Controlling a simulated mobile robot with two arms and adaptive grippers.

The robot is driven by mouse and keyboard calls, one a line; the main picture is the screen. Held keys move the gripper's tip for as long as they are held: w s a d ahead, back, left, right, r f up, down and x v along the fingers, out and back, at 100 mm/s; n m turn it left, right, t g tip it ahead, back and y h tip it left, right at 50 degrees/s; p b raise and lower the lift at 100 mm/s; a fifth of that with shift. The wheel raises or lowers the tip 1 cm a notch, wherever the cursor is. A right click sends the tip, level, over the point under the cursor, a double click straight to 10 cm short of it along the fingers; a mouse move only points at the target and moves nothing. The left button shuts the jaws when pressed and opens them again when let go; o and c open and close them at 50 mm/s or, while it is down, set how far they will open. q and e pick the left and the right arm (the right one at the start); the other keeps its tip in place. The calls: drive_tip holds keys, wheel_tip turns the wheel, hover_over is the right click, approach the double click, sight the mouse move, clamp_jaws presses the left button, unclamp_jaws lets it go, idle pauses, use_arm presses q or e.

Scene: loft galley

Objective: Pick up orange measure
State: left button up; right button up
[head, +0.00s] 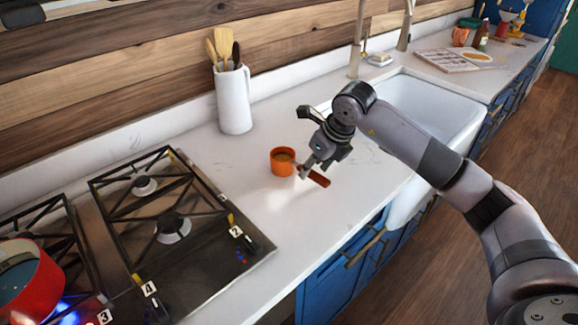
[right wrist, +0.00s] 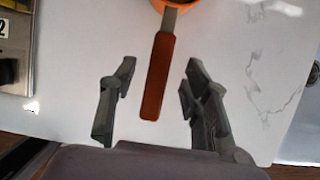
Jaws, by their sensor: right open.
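The orange measure (head: 283,162) is a small cup with a straight handle (head: 319,178), standing on the white countertop between the stove and the sink. My right gripper (head: 306,172) is at the handle, coming from the sink side, and hides part of it in the head view. In the right wrist view the brown-orange handle (right wrist: 158,78) points toward the gripper (right wrist: 157,92), its end between the two spread fingers with a gap on each side. Only the bottom edge of the cup (right wrist: 178,4) shows there. My left gripper is not in view.
A gas stove (head: 165,225) with a red pot (head: 28,280) is at the left. A white pitcher (head: 233,100) with wooden utensils stands behind the measure. The white sink (head: 425,108) is to the right. The counter around the measure is clear.

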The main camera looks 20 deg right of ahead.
drive_tip(key=x, duration=0.3)
drive_tip(key=shift+w+f+p, duration=0.1)
drive_tip(key=shift+p, duration=0.2)
drive_tip(key=shift+c, duration=0.2)
clamp_jaws()
idle(0.4)
